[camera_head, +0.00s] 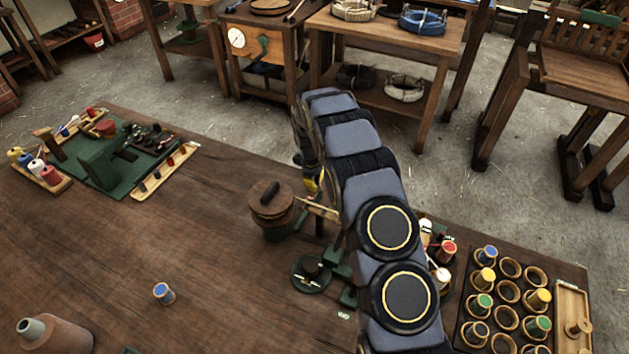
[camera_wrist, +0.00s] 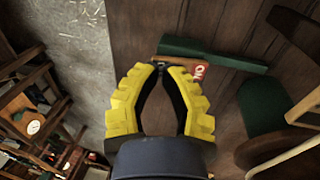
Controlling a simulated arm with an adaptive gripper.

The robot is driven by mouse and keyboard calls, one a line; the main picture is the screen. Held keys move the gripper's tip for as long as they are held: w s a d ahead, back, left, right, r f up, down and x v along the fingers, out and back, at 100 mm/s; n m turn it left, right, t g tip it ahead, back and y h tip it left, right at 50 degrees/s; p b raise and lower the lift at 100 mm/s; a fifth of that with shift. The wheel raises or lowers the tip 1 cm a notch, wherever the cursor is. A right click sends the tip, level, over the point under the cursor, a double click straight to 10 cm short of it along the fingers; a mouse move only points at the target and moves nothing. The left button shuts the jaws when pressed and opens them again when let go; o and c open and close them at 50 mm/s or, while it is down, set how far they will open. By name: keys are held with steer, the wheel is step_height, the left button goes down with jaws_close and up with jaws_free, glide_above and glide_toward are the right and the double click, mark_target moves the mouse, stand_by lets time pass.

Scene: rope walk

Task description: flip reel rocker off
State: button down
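In the wrist view, a small brown block with a red label reading "ON" (camera_wrist: 201,72) shows just beyond and to the right of my fingertips. It looks like the reel rocker. My gripper (camera_wrist: 161,68) has yellow ribbed fingers with dark pads that come together at the tips, and it holds nothing I can see. A small dark part shows right at the tips; I cannot tell if they touch it. In the head view, a bit of my yellow gripper (camera_head: 313,184) shows beside a wooden-lidded green pot (camera_head: 272,208); my arm hides the rocker there.
A green bar (camera_wrist: 212,54) runs just beyond the rocker, and a dark green rounded body (camera_wrist: 264,106) stands to the right. In the head view, a spool rack (camera_head: 507,291) is right of my arm, and a blue-topped spool (camera_head: 163,293) stands on open tabletop.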

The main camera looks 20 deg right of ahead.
steer(key=shift+w+f+g+y, duration=0.1)
steer(key=shift+f+g+y, duration=0.25)
steer(key=shift+g+y, duration=0.05)
steer(key=shift+a, duration=0.1)
steer(key=shift+s+a+r, duration=0.3)
steer(key=shift+s+a, duration=0.1)
steer(key=shift+s, duration=0.2)
step_height(320, 180, up, 14)
steer(key=s+a, duration=0.2)
steer(key=shift+a+f, duration=0.15)
steer(key=shift+s, duration=0.1)
stand_by(0.4)
